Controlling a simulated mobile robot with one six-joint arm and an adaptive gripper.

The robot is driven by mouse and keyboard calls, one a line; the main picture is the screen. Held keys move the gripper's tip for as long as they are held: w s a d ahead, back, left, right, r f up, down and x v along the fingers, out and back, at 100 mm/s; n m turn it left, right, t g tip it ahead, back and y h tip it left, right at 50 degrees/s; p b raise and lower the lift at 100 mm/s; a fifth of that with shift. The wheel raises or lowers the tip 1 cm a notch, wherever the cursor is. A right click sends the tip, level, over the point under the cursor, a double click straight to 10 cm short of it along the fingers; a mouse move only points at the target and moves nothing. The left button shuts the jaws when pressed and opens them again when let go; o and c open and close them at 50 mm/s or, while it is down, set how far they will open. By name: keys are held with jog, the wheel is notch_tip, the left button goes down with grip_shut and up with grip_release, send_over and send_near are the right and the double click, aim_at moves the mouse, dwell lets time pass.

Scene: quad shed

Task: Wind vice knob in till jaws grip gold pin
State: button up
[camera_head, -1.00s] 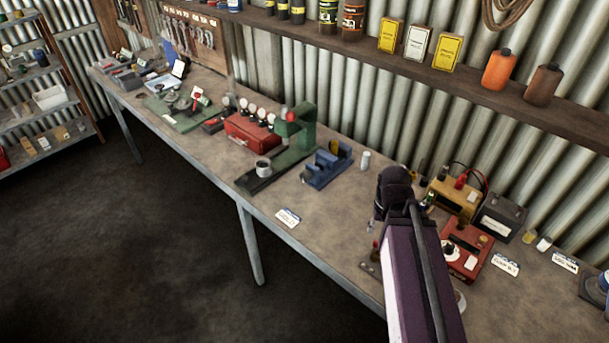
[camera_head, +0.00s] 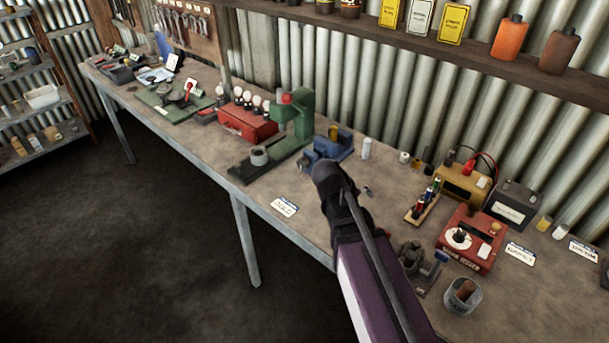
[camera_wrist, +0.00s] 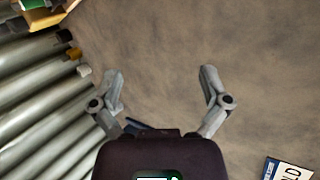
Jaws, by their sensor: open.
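The blue vice (camera_head: 334,146) sits on the bench beside the green press, partly covered by the end of my arm. A gold, upright pin-like piece (camera_head: 333,131) shows at the vice; I cannot tell whether the jaws touch it. A dark bluish edge shows behind the gripper body in the wrist view, too little to identify.
The green press (camera_head: 298,115) and red case (camera_head: 246,124) stand left of the vice. A white cylinder (camera_head: 366,148) stands at its right. The red tester box (camera_head: 470,240) and grey cup (camera_head: 462,296) are farther right. A label card (camera_head: 284,207) lies near the front edge.

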aim_at(301, 165)
jog(key=w+a+n+t+h+b, duration=0.1)
jog(key=w+a+n+b, duration=0.1)
jog(key=a, duration=0.1)
jog(key=w+a+f+n+t+h+b, duration=0.1)
jog(key=w+a+t+b, duration=0.1)
jog(key=a+b, duration=0.1)
jog(key=w+a+f+n+t+h+b, duration=0.1)
jog(key=w+a+n+t+b, duration=0.1)
jog(key=a, duration=0.3)
jog(key=shift+a+n+b, duration=0.25)
jog(key=shift+n+b, duration=0.05)
jog(key=a+n+t+b, duration=0.1)
jog(key=a+t+b, duration=0.1)
jog(key=a, duration=0.2)
jog(key=a+r+n+t+h+b, duration=0.1)
jog(key=a+n+t+b, duration=0.1)
jog(key=a, duration=0.3)
jog(key=a+n+t+b, duration=0.1)
jog(key=a+n+b, duration=0.1)
jog(key=a, duration=0.2)
jog(key=shift+w+a+r+t, duration=0.2)
jog(key=shift+w+r+t, duration=0.1)
jog(key=shift+t, duration=0.1)
jog(key=shift+a+r, duration=0.15)
jog(key=shift+a, duration=0.2)
jog(key=shift+d, duration=0.1)
jog(key=shift+r+x, duration=0.15)
jog(key=shift+x, duration=3.25)
jog(key=shift+r+x, duration=0.15)
jog(key=shift+x, duration=3.3)
